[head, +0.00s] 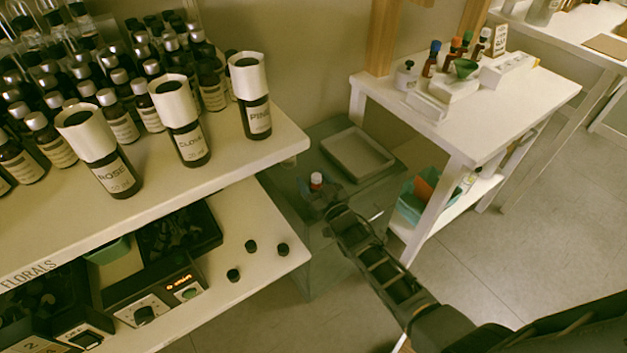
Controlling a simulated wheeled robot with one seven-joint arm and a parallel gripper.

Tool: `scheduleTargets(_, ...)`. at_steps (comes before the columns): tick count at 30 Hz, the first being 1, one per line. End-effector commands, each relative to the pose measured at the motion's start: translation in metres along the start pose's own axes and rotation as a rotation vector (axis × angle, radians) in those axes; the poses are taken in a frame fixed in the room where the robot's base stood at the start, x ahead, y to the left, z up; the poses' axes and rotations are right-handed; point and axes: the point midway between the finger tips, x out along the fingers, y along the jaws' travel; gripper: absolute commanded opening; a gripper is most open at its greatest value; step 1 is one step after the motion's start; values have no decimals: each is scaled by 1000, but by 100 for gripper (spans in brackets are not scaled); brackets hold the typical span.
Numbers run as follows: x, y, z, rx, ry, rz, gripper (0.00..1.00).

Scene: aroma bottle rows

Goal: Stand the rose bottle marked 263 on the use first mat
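A dark bottle labelled ROSE (117,177) with a large white cap stands upright at the front of the upper shelf, at left. Small digits on its label are too blurred to read. Beside it stand similar bottles labelled CLOVE (191,144) and PINE (257,119). My gripper (325,203) is at the centre, well right of the ROSE bottle and apart from it, beyond the shelf's edge. Its fingertips are next to a small red-and-white-topped item (316,182); I cannot tell whether they touch it. I cannot make out a mat marked use first.
Many silver-capped bottles (122,124) crowd behind the ROSE bottle. A grey tray (358,153) lies on a glass-like surface at the centre. A white table (530,95) at right bears small bottles, a green funnel (461,68) and a small sign (500,41). Black caps (251,246) lie on the lower shelf.

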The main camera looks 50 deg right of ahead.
Motion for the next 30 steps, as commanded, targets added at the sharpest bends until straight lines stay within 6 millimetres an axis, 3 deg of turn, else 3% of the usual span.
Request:
scheduleTargets(12,0,0,-6,0,0,0,68)
scheduleTargets(30,-106,0,-2,0,-1,-1,68)
